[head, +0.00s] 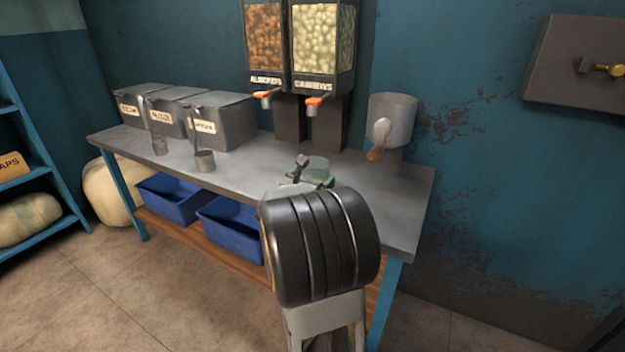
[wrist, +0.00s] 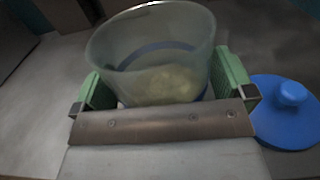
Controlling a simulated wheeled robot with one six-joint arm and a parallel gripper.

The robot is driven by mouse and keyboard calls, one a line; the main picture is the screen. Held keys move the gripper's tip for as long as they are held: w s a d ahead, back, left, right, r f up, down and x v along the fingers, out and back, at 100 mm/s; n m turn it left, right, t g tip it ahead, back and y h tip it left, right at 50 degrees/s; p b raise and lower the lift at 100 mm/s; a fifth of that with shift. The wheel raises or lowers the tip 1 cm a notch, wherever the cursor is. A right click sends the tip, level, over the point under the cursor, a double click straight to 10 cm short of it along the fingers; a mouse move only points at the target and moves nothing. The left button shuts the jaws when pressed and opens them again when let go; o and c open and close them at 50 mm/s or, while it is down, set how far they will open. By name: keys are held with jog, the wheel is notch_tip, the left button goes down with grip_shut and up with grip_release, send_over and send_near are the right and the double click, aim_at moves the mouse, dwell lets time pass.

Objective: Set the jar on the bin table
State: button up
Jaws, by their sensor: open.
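The jar (wrist: 150,55) is a clear, greenish open-topped vessel with a blue band and some pale contents at its bottom. In the wrist view it stands upright between the green finger pads of my gripper (wrist: 166,85), which is open around it. In the head view a small part of the jar (head: 312,166) shows beyond my dark arm, over the grey metal table (head: 390,190). My arm hides most of it there. The table carries several labelled bins and appears to be the bin table.
A blue knobbed lid (wrist: 285,118) lies on the grey surface right of the jar. Grey bins (head: 220,120), metal scoops (head: 204,160), nut dispensers (head: 300,50) and a cranked metal canister (head: 392,118) stand on the table. Blue tubs (head: 232,228) sit on the shelf below.

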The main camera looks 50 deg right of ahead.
jog(key=shift+r, duration=0.25)
jog(key=shift+a+p, duration=0.35)
jog(key=s+a+f+m+g+y+p, duration=0.1)
jog(key=s+a+f+m+y, duration=0.2)
jog(key=a, duration=0.4)
jog(key=s+a+f+m+g+y+p, duration=0.1)
jog(key=s+a+f+m+g+y, duration=0.1)
jog(key=s+a+m+y, duration=0.3)
jog(key=s+a+f+m+g+y+p, duration=0.1)
jog(key=s+a+f+m, duration=0.1)
jog(key=a+m, duration=0.45)
jog(key=a+m+t+y, duration=0.2)
jog(key=a+m+y, duration=0.4)
jog(key=a, duration=0.9)
jog(key=shift+w+f+y, duration=0.25)
jog(key=shift+w+y, duration=0.05)
jog(key=shift+y, duration=0.9)
jog(key=shift+a+r, duration=0.1)
